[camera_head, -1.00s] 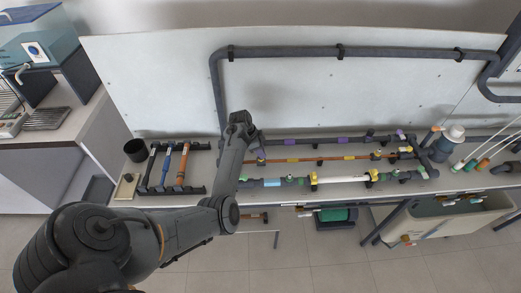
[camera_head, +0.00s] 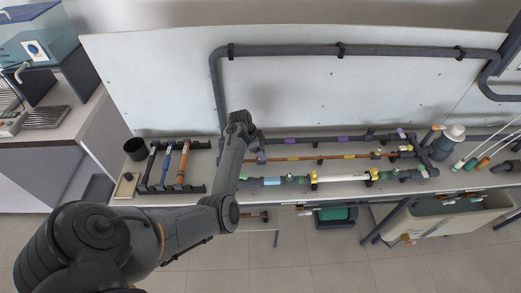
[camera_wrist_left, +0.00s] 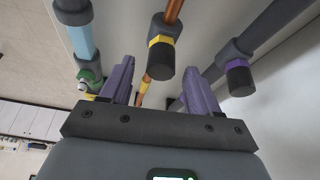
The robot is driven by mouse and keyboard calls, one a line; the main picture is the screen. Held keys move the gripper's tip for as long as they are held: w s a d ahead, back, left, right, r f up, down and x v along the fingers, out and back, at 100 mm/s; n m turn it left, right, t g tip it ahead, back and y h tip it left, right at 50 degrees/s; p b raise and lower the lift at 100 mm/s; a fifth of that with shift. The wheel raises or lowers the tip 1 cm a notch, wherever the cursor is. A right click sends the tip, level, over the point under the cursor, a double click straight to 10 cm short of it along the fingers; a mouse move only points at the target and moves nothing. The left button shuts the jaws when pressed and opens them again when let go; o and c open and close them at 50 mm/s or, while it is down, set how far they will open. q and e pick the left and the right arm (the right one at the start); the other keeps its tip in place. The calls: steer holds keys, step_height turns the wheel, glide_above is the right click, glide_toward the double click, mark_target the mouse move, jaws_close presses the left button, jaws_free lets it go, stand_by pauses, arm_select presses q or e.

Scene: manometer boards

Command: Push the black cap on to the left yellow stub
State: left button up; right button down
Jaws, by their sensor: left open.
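My left gripper (camera_head: 258,154) is at the left end of the pipe row on the bench, and its purple fingers stand apart in the left wrist view (camera_wrist_left: 158,72). A black cap (camera_wrist_left: 160,64) is at the end of a stub with a yellow band (camera_wrist_left: 161,40), in line with the copper-coloured pipe (camera_wrist_left: 173,10). It shows between the two fingers, and I see no finger closed on it. I cannot tell how far on the stub it sits. A similar black end (camera_wrist_left: 240,78) with a purple band is to the right. My right gripper is not in view.
A pipe with a light blue section (camera_wrist_left: 82,40) and a green fitting (camera_wrist_left: 90,76) runs left of the fingers. A rack (camera_head: 172,190) with several coloured tubes and a black cup (camera_head: 135,149) stand left of my arm. The back panel (camera_head: 290,95) rises behind.

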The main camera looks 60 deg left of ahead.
arm_select(q)
steer(key=shift+r, duration=0.1)
steer(key=p+v, duration=0.1)
steer(key=v, duration=0.9)
steer(key=shift+s+r, duration=0.2)
steer(key=shift+r, duration=0.05)
